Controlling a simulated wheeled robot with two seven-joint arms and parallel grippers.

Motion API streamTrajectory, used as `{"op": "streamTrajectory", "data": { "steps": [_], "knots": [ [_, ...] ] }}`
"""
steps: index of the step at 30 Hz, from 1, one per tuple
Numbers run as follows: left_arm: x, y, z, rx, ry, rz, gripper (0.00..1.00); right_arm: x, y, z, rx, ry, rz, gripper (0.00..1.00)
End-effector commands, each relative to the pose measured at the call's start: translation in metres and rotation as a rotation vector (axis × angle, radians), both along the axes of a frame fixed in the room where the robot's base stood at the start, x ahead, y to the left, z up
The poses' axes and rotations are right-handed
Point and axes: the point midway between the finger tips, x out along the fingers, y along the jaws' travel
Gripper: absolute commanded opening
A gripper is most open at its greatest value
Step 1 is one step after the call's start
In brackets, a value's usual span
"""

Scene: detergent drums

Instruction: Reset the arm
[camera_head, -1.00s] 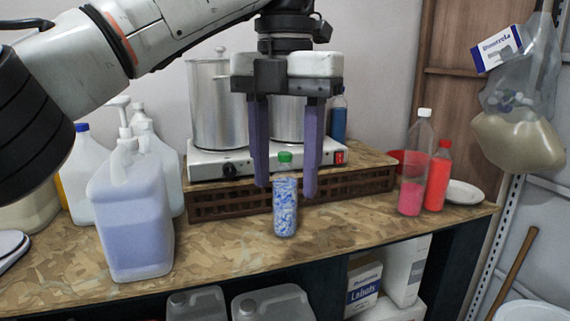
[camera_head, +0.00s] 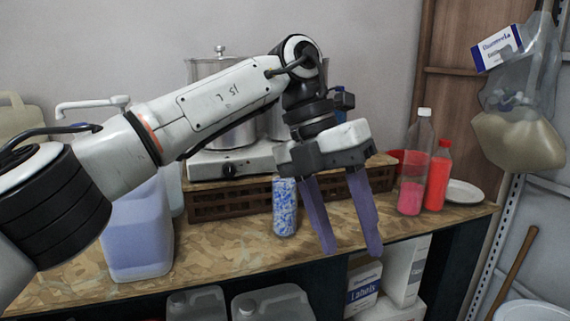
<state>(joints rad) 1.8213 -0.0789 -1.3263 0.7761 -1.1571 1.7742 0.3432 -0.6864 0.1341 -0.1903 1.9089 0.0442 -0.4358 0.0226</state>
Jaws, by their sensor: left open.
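My left arm comes in from the left across the front of the bench. My left gripper (camera_head: 352,250) is open and empty, its two purple fingers pointing down over the front edge of the bench. A small clear bottle with blue and white contents (camera_head: 285,208) stands upright on the bench just left of the fingers. Its top is hidden behind the gripper body. My right gripper is not in view.
A hot plate (camera_head: 207,165) with metal pots stands on a brown crate (camera_head: 215,207) behind. A large jug of bluish liquid (camera_head: 138,235) is at left, partly behind my arm. Red-liquid bottles (camera_head: 412,180) and a plate (camera_head: 464,192) are at right. Boxes (camera_head: 364,284) sit below.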

Motion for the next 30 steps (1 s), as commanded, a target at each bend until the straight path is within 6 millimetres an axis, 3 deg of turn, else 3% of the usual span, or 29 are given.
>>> {"op": "streamTrajectory", "data": {
  "steps": [1, 3, 6, 10, 14, 19, 23, 27, 30],
  "knots": [
    [-0.009, -0.017, -0.018, -0.08, 0.059, -0.023, 0.47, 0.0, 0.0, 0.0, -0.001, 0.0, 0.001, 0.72],
    [-0.023, -0.042, -0.034, -0.211, 0.137, -0.042, 0.47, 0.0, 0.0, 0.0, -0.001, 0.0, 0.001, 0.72],
    [-0.045, -0.079, -0.049, -0.435, 0.273, -0.043, 0.47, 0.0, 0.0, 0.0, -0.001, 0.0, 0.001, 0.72],
    [-0.066, -0.116, -0.048, -0.753, 0.47, 0.037, 0.47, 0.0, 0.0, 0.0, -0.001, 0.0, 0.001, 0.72],
    [-0.062, -0.128, -0.039, -1.049, 0.661, 0.206, 0.47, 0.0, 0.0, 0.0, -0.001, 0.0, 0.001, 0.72],
    [-0.024, -0.106, -0.044, -1.366, 0.884, 0.545, 0.47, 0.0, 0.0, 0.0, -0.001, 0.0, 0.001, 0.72],
    [0.014, -0.066, -0.078, -1.536, 1.03, 0.884, 0.47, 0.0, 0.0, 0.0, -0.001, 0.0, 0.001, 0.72],
    [0.043, -0.006, -0.149, -1.632, 1.153, 1.306, 0.47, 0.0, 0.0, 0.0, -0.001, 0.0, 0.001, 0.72],
    [0.047, 0.041, -0.211, -1.636, 1.214, 1.612, 0.47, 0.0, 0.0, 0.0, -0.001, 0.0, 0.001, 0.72]
  ]
}}
